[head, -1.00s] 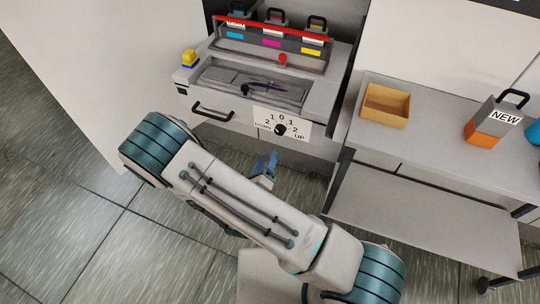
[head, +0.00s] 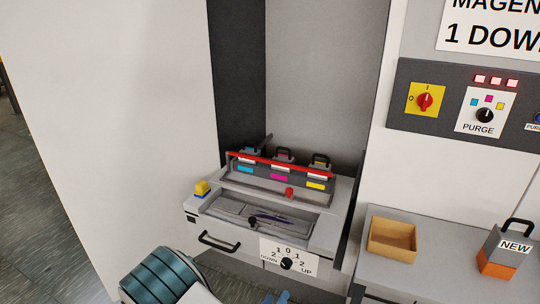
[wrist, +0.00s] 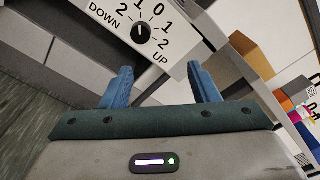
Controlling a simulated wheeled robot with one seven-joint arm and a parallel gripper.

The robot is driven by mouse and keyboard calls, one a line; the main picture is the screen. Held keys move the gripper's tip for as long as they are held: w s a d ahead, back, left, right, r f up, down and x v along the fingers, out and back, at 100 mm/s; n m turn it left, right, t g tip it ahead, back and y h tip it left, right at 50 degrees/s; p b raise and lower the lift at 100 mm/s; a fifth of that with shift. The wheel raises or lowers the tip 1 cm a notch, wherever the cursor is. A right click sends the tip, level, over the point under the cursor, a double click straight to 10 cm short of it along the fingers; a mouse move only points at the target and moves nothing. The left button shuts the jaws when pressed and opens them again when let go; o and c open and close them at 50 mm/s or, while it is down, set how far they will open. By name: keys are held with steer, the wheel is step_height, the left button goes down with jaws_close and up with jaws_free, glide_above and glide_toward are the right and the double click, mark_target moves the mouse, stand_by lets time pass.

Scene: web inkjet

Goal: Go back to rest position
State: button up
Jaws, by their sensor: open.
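My gripper (wrist: 160,88) is open in the wrist view, its two blue fingers apart with nothing between them. In the head view only the blue tips of my gripper (head: 276,297) show at the bottom edge, below the dial plate. The black dial (head: 286,263) sits on a white plate marked DOWN and UP on the printer's drawer unit. The dial also shows in the wrist view (wrist: 140,30), beyond the fingers and apart from them. Its pointer looks turned near the 0 mark.
The drawer unit (head: 325,236) holds cartridges behind a red bar (head: 280,163). A control panel with a red switch (head: 425,100) and purge knob (head: 484,115) is above.

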steer(key=s+d+r+m+g+h+p, duration=0.1)
steer(key=s+d+r+m+g+h, duration=0.15)
steer(key=d+r+m+g, duration=0.7)
steer(key=s+d+r+m+g+h+p, duration=0.15)
steer(key=s+d+r+m+g, duration=0.35)
steer(key=m, duration=0.8)
steer(key=s+r+m+y+p, duration=0.1)
steer(key=s+r+m+y, duration=0.2)
steer(key=r+m+y, duration=0.3)
steer(key=s+r+m+t+y+p, duration=0.1)
steer(key=s+r+m+y, duration=0.2)
steer(key=r+m, duration=0.6)
steer(key=shift+s+a+r+m+y+p, duration=0.3)
steer(key=shift+s+m+y+p, duration=0.05)
steer(key=shift+m+y, duration=1.05)
steer(key=shift+t, duration=0.25)
